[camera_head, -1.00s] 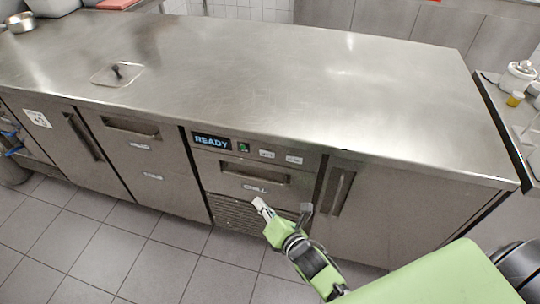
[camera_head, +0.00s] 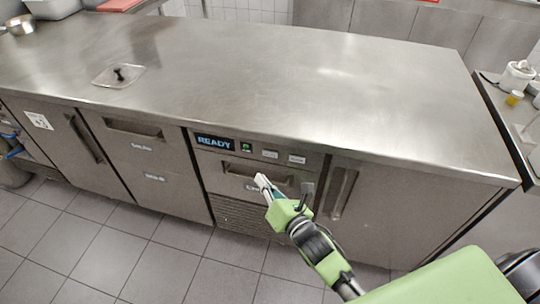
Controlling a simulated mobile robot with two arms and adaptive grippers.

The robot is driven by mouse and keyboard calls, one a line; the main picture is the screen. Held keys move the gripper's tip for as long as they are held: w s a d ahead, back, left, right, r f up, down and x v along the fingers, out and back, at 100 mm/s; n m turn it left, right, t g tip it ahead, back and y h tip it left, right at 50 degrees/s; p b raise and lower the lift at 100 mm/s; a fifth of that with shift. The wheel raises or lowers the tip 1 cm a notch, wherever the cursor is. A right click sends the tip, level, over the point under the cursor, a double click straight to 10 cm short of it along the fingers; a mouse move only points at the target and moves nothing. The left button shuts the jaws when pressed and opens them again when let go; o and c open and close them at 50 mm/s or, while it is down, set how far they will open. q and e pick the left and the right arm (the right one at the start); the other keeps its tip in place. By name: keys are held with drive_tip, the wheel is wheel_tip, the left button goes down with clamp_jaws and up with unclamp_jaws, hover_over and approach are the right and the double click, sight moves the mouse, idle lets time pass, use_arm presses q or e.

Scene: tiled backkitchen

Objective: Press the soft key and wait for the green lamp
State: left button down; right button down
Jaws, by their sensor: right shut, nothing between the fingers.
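The control panel is on the front of the steel counter. Its dark display (camera_head: 214,142) reads "READY" in blue letters. To the right of the display is a small green-lit element (camera_head: 246,147), then two pale keys, the left key (camera_head: 270,154) and the right key (camera_head: 297,159). The key labels are too small to read. My right gripper (camera_head: 262,181) is shut and empty, in front of the drawer below the panel, lower than the keys and apart from them. My left gripper is not in view.
The drawer handle recess (camera_head: 240,172) is right behind my gripper, and a vertical door handle (camera_head: 340,190) is to its right. The steel countertop (camera_head: 290,80) is mostly clear. A lid (camera_head: 118,75) lies on it at the left.

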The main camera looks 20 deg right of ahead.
sight(265, 154)
drive_tip(key=w+d+b, duration=0.1)
drive_tip(key=w+d, duration=0.2)
drive_tip(key=w, duration=0.2)
drive_tip(key=shift+w+d, duration=0.3)
drive_tip(key=shift+d, duration=0.1)
idle(1.2)
drive_tip(key=shift+w+d, duration=0.2)
drive_tip(key=shift+w, duration=0.1)
drive_tip(key=shift+w+d, duration=0.35)
drive_tip(key=shift+w, duration=0.15)
idle(0.8)
drive_tip(key=shift+s, duration=0.1)
drive_tip(key=shift+s+a, duration=0.55)
drive_tip(key=shift+s, duration=0.2)
